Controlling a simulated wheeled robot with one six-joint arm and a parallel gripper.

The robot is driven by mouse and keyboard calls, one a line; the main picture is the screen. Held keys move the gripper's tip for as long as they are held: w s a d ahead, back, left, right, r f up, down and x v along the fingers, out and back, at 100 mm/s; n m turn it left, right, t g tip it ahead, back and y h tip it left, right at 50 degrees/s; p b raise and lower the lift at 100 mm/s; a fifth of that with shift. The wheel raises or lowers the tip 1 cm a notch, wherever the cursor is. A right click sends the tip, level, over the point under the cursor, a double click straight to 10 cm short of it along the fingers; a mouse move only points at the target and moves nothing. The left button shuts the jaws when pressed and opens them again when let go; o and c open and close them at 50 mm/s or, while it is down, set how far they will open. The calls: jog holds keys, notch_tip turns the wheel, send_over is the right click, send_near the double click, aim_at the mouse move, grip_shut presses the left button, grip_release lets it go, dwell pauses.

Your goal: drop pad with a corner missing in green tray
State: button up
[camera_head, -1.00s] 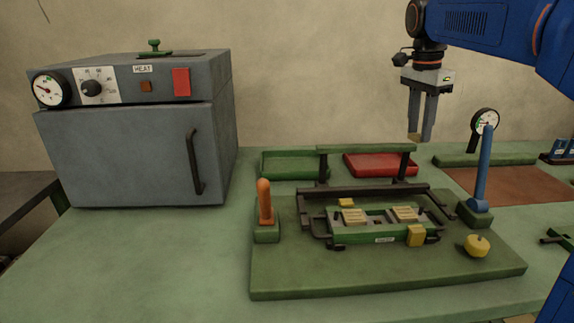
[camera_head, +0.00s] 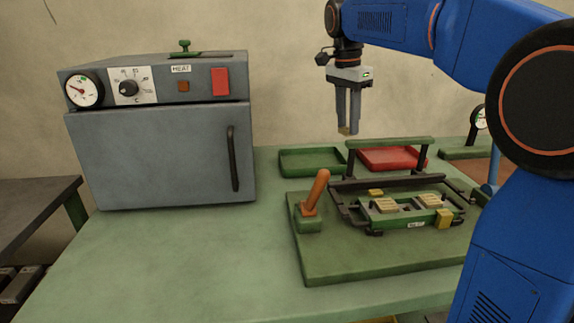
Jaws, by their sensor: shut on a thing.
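My gripper (camera_head: 346,130) points down above the back of the bench, over the frame's crossbar and between the two trays in the picture. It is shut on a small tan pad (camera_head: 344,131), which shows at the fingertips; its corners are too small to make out. The green tray (camera_head: 312,161) lies at the back of the bench, left of and below my gripper, and looks empty. The red tray (camera_head: 392,158) lies to its right, partly behind the dark frame.
A green press fixture (camera_head: 410,218) with two tan pads stands on a green base board (camera_head: 340,262). An orange-handled lever (camera_head: 317,190) rises at its left. A grey oven (camera_head: 165,150) fills the left. The bench (camera_head: 170,255) in front of it is clear.

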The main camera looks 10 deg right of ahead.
jog(key=shift+w+a+f, duration=0.1)
jog(key=shift+w+a, duration=0.1)
jog(key=shift+a, duration=0.25)
jog(key=shift+w+a, duration=0.15)
jog(key=shift+a, duration=0.3)
jog(key=w+a+f+m, duration=0.4)
jog(key=w+f, duration=0.1)
jog(key=w, duration=0.5)
send_over(316, 165)
jog(key=shift+f, duration=3.2)
jog(key=o, duration=1.1)
jog(key=shift+r, duration=0.1)
